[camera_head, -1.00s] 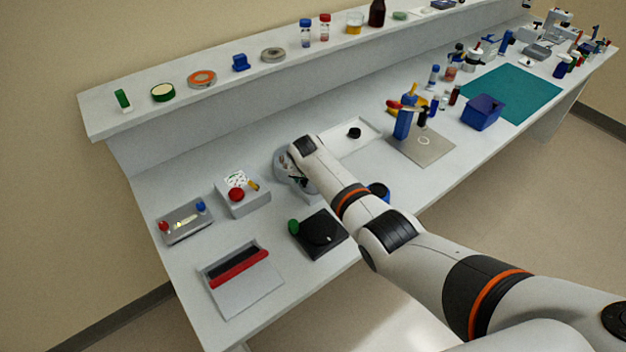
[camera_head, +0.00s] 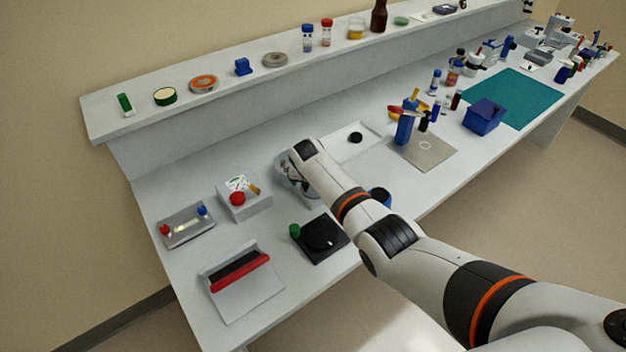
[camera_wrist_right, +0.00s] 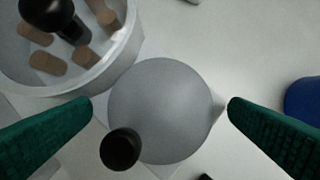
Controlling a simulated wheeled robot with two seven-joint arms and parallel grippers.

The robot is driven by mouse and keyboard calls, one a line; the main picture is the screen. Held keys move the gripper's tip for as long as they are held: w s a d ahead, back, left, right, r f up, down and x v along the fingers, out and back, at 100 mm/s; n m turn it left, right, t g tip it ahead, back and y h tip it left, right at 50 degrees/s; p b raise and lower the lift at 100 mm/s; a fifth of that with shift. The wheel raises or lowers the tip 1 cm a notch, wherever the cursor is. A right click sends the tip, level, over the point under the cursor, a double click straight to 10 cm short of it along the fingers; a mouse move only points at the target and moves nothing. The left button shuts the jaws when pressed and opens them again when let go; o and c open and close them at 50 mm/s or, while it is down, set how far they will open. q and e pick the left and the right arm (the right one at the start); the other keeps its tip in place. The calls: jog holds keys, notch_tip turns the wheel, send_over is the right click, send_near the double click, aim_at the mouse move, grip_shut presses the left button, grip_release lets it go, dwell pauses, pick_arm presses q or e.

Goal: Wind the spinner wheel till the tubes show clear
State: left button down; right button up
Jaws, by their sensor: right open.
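The spinner's round, pale bowl (camera_wrist_right: 118,70) is partly in view at the upper left of the right wrist view. Several brown tubes (camera_wrist_right: 48,63) lie in it around a black centre knob (camera_wrist_right: 46,12). Beside it is the grey wheel (camera_wrist_right: 160,105) with a black handle knob (camera_wrist_right: 121,149) at its lower left. My right gripper (camera_wrist_right: 161,102) is open, with one green finger on each side of the wheel; contact cannot be told. In the head view the spinner (camera_head: 283,168) is mostly hidden by my right wrist. My left gripper is not in view.
A black box with a green knob (camera_head: 320,238) stands in front of the spinner. A blue cup (camera_head: 380,195) is close to my right arm.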

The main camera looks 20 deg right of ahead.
jog(key=shift+s+a+r, duration=0.1)
jog(key=shift+s+r, duration=0.1)
jog(key=shift+r, duration=0.45)
jog(key=v, duration=1)
jog(key=shift+s+r, duration=0.2)
jog(key=shift+r, duration=0.05)
